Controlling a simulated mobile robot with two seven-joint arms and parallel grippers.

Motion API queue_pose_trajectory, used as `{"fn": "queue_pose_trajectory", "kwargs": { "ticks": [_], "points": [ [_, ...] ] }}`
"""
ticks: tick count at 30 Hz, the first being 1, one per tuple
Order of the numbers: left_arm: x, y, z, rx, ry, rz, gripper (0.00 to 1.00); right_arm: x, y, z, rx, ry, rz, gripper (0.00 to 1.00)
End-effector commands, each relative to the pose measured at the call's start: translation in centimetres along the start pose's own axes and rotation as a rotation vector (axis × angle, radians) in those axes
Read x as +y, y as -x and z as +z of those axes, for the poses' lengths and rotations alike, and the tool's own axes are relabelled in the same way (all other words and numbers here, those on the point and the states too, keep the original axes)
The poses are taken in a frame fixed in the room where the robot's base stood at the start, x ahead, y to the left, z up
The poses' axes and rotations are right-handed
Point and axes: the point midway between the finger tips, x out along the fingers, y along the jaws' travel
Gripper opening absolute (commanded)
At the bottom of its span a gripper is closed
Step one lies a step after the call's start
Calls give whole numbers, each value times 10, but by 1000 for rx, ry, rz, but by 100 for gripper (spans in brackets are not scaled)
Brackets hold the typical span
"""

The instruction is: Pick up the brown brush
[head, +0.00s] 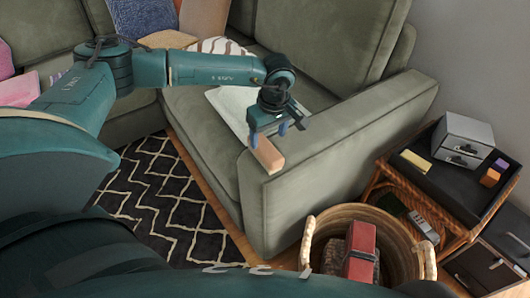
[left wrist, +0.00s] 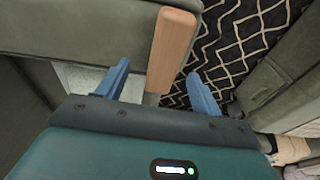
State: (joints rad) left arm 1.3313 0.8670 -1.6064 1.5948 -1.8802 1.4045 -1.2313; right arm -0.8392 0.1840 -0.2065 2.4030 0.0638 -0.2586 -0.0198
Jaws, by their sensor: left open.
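In the left wrist view the brush (left wrist: 173,48) runs lengthwise between and beyond the two open fingers (left wrist: 158,70), with a gap on each side. I cannot tell how far the fingertips are above it. The brush's underside is hidden. My right gripper is not in view.
The sofa armrest (head: 345,140) rises right of the brush. A light cloth (head: 228,108) lies on the seat behind. A wicker basket (head: 401,240) holding a red object (head: 361,240) and a side table with a black tray (head: 468,182) stand at right. A patterned rug (head: 165,200) covers the floor.

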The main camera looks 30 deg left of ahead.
Motion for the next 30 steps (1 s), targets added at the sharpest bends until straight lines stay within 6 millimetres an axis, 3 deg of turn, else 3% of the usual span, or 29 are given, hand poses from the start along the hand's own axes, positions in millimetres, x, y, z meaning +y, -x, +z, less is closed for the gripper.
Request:
{"fn": "queue_pose_trajectory", "kwargs": {
  "ticks": [9, 18, 30],
  "points": [
    [-7, -44, 0, -1, 2, -3, 66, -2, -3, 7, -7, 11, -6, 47],
    [-8, -48, 0, 0, 2, -2, 66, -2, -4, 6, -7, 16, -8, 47],
    [-7, -47, 0, -1, 2, -2, 33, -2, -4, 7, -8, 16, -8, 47]
  ]
}}
